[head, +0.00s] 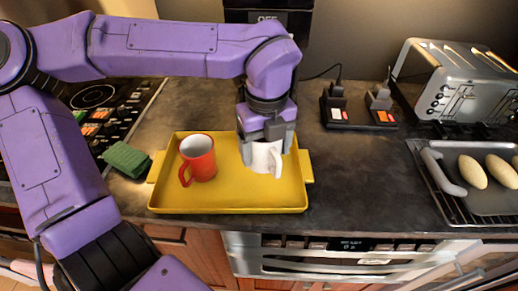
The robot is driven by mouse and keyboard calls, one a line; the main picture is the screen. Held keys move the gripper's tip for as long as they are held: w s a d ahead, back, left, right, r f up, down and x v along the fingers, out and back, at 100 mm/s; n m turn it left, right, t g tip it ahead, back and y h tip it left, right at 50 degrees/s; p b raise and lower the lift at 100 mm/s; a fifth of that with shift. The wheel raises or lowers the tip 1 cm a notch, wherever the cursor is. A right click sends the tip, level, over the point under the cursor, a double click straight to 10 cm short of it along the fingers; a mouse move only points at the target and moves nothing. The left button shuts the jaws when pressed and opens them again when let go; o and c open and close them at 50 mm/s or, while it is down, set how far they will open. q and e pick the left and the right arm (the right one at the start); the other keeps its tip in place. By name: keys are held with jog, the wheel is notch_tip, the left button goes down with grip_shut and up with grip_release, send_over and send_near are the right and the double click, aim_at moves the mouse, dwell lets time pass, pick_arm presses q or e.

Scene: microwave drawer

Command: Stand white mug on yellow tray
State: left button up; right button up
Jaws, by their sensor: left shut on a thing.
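The yellow tray (228,198) lies on the dark counter in the middle of the head view. An orange-red mug (201,162) stands upright on its left part, handle toward the lower left. My left gripper (266,146) points down over the right part of the tray and is shut on the white mug (264,159). The gripper hides the upper part of the white mug. The mug looks roughly upright, at or just above the tray floor; I cannot tell if it touches. My right gripper is not in view.
A green folded cloth (127,159) lies left of the tray, near the stove (105,104). A power strip (357,116) and a toaster (455,83) stand behind to the right. A grey pan (456,177) with potato-like items sits on a rack at right. Counter between tray and pan is clear.

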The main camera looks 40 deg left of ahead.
pick_arm(q)
jog(key=f, duration=0.2)
jog(key=w+a+f, duration=0.1)
jog(key=f, duration=0.1)
jog(key=a+f, duration=0.1)
jog(key=f, duration=0.1)
jog(key=shift+w+a, duration=0.1)
jog(key=shift+w, duration=0.3)
jog(key=shift+f, duration=0.3)
jog(key=shift+f, duration=0.2)
jog(key=o, duration=1.2)
jog(key=shift+r, duration=0.1)
notch_tip(320, 180, up, 12)
jog(key=shift+r, duration=0.15)
